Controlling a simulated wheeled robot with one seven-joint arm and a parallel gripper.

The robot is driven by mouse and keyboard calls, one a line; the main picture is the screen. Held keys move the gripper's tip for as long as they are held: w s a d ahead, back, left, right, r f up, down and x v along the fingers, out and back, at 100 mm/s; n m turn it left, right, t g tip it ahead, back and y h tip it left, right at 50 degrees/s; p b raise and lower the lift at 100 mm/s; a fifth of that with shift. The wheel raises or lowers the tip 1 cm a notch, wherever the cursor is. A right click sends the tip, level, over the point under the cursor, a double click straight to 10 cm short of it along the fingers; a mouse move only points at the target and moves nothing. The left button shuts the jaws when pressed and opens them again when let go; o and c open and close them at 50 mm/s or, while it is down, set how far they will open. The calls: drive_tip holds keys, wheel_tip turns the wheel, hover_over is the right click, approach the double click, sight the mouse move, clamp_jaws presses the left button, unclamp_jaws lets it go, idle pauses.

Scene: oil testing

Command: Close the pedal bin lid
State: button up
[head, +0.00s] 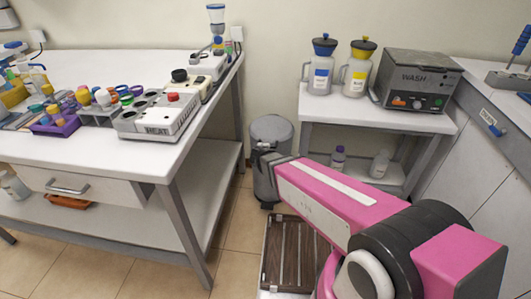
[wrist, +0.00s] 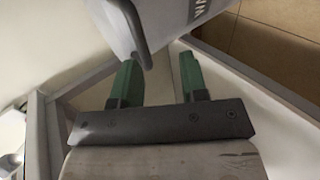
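The pedal bin (head: 264,186) is a grey cylinder on the floor between the left bench and the white side table. Its round grey lid (head: 271,129) shows above my gripper; my arm hides part of the bin, and I cannot tell how far the lid is open. In the wrist view, the pale grey bin (wrist: 178,22) carries dark lettering, with a dark bar-like loop (wrist: 141,47) beside the left finger. My gripper (wrist: 159,73) is open, its two green fingers apart with nothing visible held between them. I cannot tell whether the left finger touches the loop.
The left bench (head: 190,165) stands close to the bin's left. The side table (head: 312,103) bears two jugs and a wash unit (head: 418,80). A brown slatted item (head: 292,252) lies below my arm. Tiled floor (head: 228,240) is clear beside the bench leg.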

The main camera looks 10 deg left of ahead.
drive_tip(key=v, duration=0.6)
drive_tip(key=shift+r, duration=0.1)
drive_tip(key=s+d+m+g, duration=0.2)
drive_tip(key=d+m, duration=0.4)
drive_tip(key=d, duration=0.3)
drive_tip(key=s+d+m+g, duration=0.2)
drive_tip(key=d+m+g, duration=0.3)
drive_tip(key=d, duration=0.5)
drive_tip(key=s+d+m+g, duration=0.2)
drive_tip(key=d+m+g, duration=0.2)
drive_tip(key=d, duration=0.6)
drive_tip(key=shift+s+d+r+m, duration=0.25)
drive_tip(key=shift+s+m, duration=0.05)
drive_tip(key=shift+m, duration=1)
